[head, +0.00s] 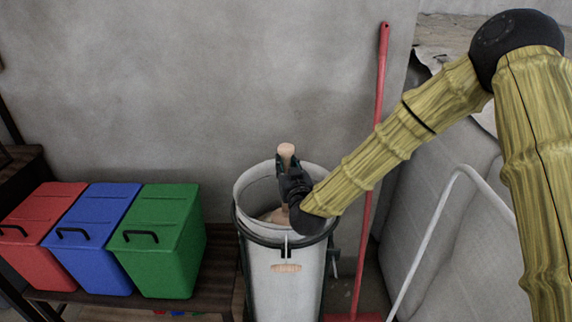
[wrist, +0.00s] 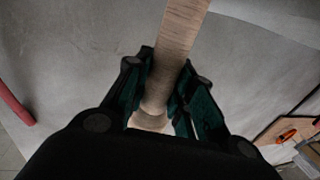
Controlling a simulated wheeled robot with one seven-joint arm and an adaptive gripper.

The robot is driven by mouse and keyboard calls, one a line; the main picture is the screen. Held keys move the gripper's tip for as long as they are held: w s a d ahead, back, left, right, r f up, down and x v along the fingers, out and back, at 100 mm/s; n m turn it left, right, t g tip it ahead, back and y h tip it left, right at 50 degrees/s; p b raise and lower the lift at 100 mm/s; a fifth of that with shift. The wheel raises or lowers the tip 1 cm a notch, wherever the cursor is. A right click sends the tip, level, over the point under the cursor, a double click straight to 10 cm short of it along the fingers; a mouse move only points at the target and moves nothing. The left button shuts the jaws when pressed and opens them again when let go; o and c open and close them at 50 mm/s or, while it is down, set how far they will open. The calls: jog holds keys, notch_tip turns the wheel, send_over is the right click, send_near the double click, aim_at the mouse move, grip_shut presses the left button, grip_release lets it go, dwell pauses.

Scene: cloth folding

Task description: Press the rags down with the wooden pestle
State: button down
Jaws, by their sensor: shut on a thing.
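The wooden pestle (head: 286,150) stands nearly upright in my gripper (head: 291,181), its rounded top showing above the fingers. The gripper is over the mouth of a tall pale bin (head: 285,295) and is shut on the pestle. In the wrist view the pestle's pale wooden shaft (wrist: 180,40) runs between the dark green-lined fingers (wrist: 163,95). A small patch of beige-pink (head: 272,215) shows inside the bin; I cannot tell whether it is rag or the pestle's lower part. The bin's wall and my gripper hide most of the inside.
Red (head: 45,220), blue (head: 90,240) and green (head: 160,240) lidded boxes stand on a dark wooden bench at the left. A red-handled broom (head: 381,70) leans on the wall right of the bin. A bent white tube (head: 437,213) stands further right.

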notch_tip(320, 180, down, 6)
jog(key=b, duration=0.3)
jog(key=shift+f+b, duration=0.15)
jog(key=shift+b, duration=0.15)
dwell(2.1)
dwell(0.3)
notch_tip(320, 180, up, 26)
jog(key=p, duration=1.4)
jog(key=shift+p, duration=0.35)
dwell(1.1)
jog(key=shift+a+f, duration=0.1)
jog(key=shift+f, duration=0.05)
